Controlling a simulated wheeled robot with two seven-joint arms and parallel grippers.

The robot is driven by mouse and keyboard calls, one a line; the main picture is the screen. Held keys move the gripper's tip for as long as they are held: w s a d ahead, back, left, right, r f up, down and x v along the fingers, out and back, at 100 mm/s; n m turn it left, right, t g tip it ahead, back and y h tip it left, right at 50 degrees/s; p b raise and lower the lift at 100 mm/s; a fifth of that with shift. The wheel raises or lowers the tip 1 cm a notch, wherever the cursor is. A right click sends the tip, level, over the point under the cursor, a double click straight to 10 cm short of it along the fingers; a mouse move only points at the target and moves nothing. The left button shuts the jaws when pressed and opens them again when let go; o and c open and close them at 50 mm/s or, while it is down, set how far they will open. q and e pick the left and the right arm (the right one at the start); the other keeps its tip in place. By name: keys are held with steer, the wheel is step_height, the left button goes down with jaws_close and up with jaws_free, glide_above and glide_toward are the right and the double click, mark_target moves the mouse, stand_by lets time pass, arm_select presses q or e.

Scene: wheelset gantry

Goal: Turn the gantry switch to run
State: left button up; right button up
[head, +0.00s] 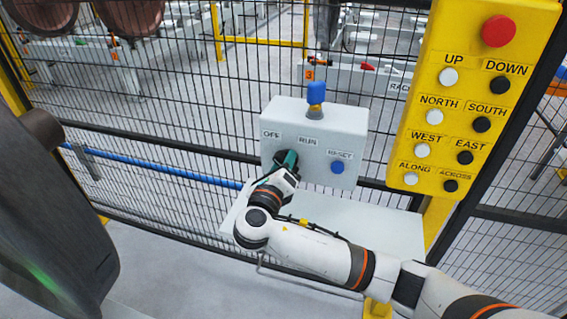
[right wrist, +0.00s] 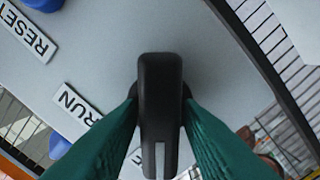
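The switch box (head: 344,121) is pale grey, with OFF, RUN and RESET labels, and hangs at the mesh fence in the middle of the head view. Its black switch knob (right wrist: 160,85) fills the middle of the right wrist view, with a white line at its lower end. The RUN label (right wrist: 78,104) lies to the knob's left, and the line does not point at it. My right gripper (head: 289,160) is at the knob below OFF and RUN. Its green fingers (right wrist: 160,100) flank the knob and appear closed on both sides of it. The OFF label (head: 271,134) shows in the head view. My left gripper is not visible.
A blue RESET button (head: 337,167) sits right of the knob, and a blue lamp (head: 316,93) tops the box. A grey shelf (head: 375,226) juts out below. A yellow button panel (head: 470,100) with a red button stands at right. Mesh fence lies behind.

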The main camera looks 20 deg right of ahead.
steer(key=shift+s+r+m+p, duration=0.1)
steer(key=shift+r+m+p, duration=0.05)
steer(key=shift+m+p, duration=1.9)
steer(key=shift+m, duration=0.55)
steer(key=m, duration=0.2)
steer(key=shift+d+m+p, duration=0.1)
steer(key=shift+m+p, duration=0.25)
steer(key=shift+m, duration=0.05)
steer(key=shift+s+m, duration=0.1)
steer(key=shift+m, duration=0.8)
steer(key=m, duration=0.2)
steer(key=shift+d+f+m, duration=0.1)
steer(key=shift+f+m, duration=0.1)
steer(key=shift+m, duration=0.2)
steer(key=m+b, duration=0.2)
steer(key=m, duration=0.3)
steer(key=shift+s+d, duration=0.1)
steer(key=shift+m, duration=0.3)
steer(key=o, duration=0.7)
